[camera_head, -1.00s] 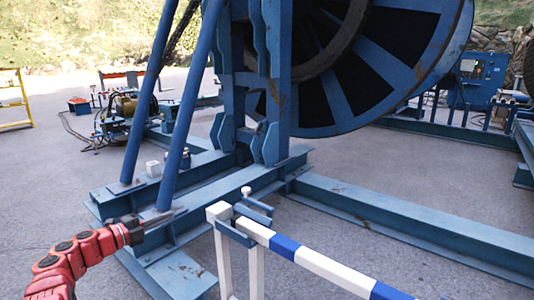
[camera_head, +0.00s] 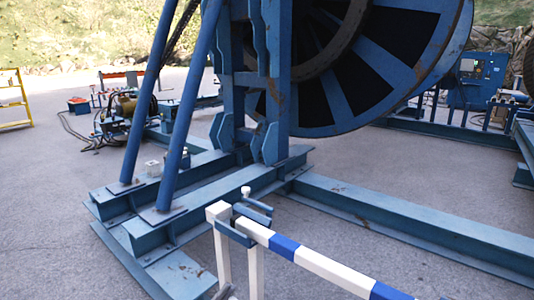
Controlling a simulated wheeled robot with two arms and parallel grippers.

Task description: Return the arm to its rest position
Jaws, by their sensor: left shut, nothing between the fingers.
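Only a small grey tip of my left gripper (camera_head: 225,292) shows at the bottom edge, by the foot of the white barrier post. It is shut and holds nothing. The rest of my left arm is out of the picture. My right gripper is not in view.
A blue and white striped barrier (camera_head: 318,263) crosses the near foreground. Behind it a large blue cable reel (camera_head: 365,85) stands on a blue steel frame (camera_head: 400,212) with slanted struts. A yellow rack (camera_head: 14,98) is at far left, a blue control cabinet (camera_head: 478,78) at far right. Grey ground lies open at left.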

